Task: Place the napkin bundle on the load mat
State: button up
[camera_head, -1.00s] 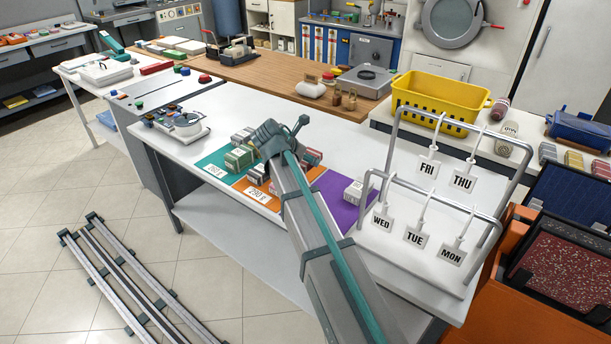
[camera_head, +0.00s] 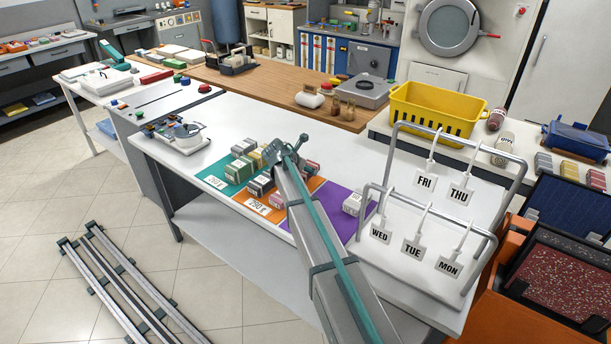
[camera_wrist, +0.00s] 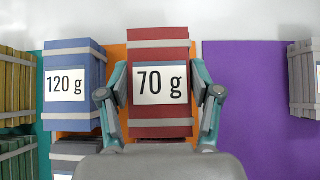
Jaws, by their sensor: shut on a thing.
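My gripper (camera_wrist: 160,95) is shut on a red napkin bundle (camera_wrist: 160,118) labelled 70 g, with one finger against each side. In the head view my gripper (camera_head: 284,154) is over the orange mat (camera_head: 277,213), and part of a red bundle (camera_head: 311,167) shows just right of it. The wrist view shows orange behind the held bundle; I cannot tell whether it touches the mat. A blue bundle (camera_wrist: 73,90) labelled 120 g stands close on its left. The purple mat (camera_wrist: 250,105) lies to the right, with a grey-banded bundle (camera_wrist: 304,80) at its far right.
A teal mat (camera_head: 214,182) with several bundles lies left of the orange one. Price-like tags read about 260 g and 290 g. A metal rack with day tags (camera_head: 412,250) stands right of the purple mat. A yellow basket (camera_head: 432,112) is behind. The purple mat's middle is clear.

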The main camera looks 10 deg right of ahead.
jog(key=shift+w+f+p, duration=0.15)
jog(key=shift+f+p, duration=0.15)
jog(key=shift+f, duration=0.6)
jog(key=shift+w+f+p, duration=0.1)
jog(key=shift+f+p, duration=0.15)
jog(key=shift+f, duration=0.65)
jog(key=shift+f, duration=0.1)
jog(key=o, duration=1.3)
jog(key=shift+c, duration=0.2)
jog(key=b+v, duration=0.2)
jog(key=v, duration=1)
jog(key=shift+a, duration=0.1)
